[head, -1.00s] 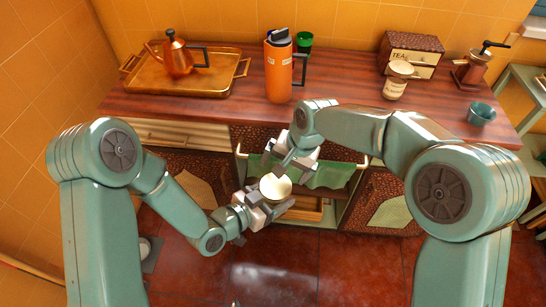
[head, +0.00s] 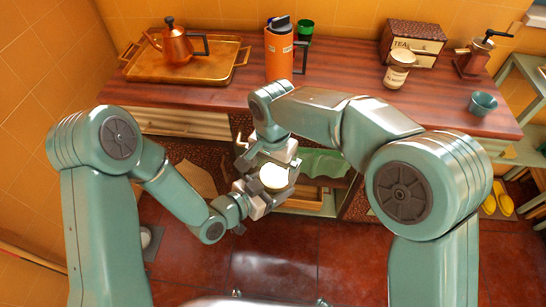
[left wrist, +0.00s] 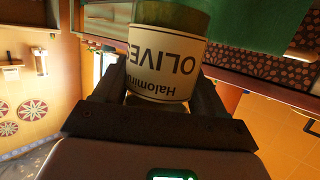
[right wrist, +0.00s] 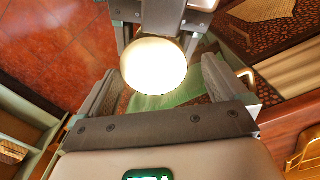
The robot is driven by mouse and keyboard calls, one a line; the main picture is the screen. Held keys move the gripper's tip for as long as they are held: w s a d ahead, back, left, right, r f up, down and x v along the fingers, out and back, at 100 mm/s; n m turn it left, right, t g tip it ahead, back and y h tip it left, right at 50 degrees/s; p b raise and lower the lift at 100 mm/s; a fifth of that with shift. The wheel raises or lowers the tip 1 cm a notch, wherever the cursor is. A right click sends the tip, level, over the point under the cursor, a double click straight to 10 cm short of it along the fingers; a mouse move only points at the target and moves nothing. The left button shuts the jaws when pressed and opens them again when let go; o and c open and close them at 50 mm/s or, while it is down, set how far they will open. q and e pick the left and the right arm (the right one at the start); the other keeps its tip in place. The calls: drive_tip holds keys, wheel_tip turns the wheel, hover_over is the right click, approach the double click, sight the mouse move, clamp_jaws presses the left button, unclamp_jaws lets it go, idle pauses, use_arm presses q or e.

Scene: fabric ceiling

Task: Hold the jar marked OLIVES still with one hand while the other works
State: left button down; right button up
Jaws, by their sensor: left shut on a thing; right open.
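The jar marked OLIVES has a cream lid (head: 273,177) and a white label (left wrist: 166,62) that reads upside down in the left wrist view. My left gripper (head: 264,192) is shut on the jar's body and holds it in the air in front of the counter. My right gripper (head: 270,160) is open, close by the lid. In the right wrist view the round lid (right wrist: 153,66) lies between and beyond the open fingers, with my left gripper (right wrist: 163,20) behind it. I cannot tell whether the right fingers touch the lid.
The wooden counter (head: 210,97) holds a copper kettle (head: 178,43) on a tray, an orange flask (head: 280,55), a second jar (head: 398,70), a TEA box (head: 412,43), a grinder (head: 474,55) and a teal cup (head: 483,103). A green cloth (head: 324,162) hangs below. Yellow shoes (head: 497,203) lie at right.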

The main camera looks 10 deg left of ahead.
drive_tip(key=shift+d+f, duration=0.1)
drive_tip(key=shift+f, duration=0.25)
drive_tip(key=shift+r, duration=0.1)
drive_tip(key=c, duration=1)
drive_tip(key=n, duration=0.3)
drive_tip(key=shift+a+r+n, duration=0.15)
drive_tip(key=shift+a+n, duration=0.1)
drive_tip(key=shift+n, duration=0.05)
drive_tip(key=o, duration=1)
